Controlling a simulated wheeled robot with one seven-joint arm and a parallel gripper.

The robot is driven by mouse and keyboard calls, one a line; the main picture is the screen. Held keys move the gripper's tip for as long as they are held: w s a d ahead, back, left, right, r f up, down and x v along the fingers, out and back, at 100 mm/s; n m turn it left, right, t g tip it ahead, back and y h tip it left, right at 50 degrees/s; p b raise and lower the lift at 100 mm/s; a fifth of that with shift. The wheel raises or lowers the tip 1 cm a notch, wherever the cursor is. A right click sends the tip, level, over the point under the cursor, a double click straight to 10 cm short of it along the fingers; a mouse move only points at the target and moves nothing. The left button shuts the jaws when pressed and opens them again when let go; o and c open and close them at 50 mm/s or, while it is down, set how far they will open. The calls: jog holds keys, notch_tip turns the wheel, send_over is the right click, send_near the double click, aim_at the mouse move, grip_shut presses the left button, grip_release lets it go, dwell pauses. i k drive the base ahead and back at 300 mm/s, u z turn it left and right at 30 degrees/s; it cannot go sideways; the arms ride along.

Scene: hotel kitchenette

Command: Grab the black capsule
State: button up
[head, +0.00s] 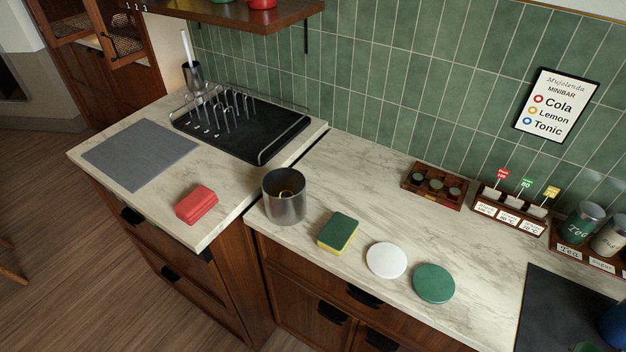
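No single thing can be made out surely as the black capsule. A small wooden holder (408,190) stands on the counter near the tiled wall and holds a few small round dark pieces (437,185). They are too small to tell whether one is a black capsule. A wooden rack (477,208) to its right carries pale pieces with red, green and yellow tags on sticks. My gripper is not in view.
A steel canister (284,203) with something gold inside stands near the counter gap. A sponge (338,233), white disc (386,260) and green disc (434,283) lie along the front. Tea jar (583,222) stands right.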

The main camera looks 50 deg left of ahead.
aim_at(417, 177)
jog(key=u, duration=3.1)
jog(key=i, duration=1)
